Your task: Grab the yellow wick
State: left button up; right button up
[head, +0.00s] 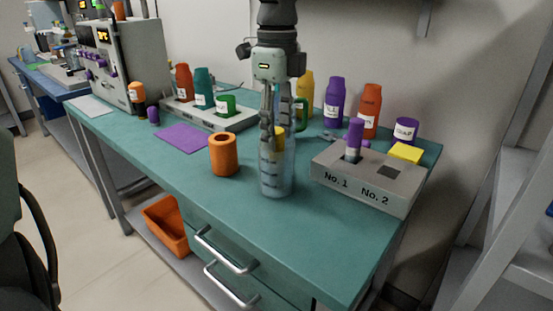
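A small yellow piece, likely the yellow wick (279,141), shows at the mouth of a clear, graduated bottle (277,178). The bottle stands upright near the front of the teal bench. My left gripper (275,140) comes down from above with its fingers pointing down at the bottle mouth, right at the yellow piece. The fingers partly hide the piece; I cannot tell whether they are closed on it. My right gripper is not in view.
An orange cup (223,155) stands left. Several coloured bottles stand behind. The front bench is clear.

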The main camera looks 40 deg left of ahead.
pick_arm(q)
grip_shut()
jog(key=shift+r, duration=0.1)
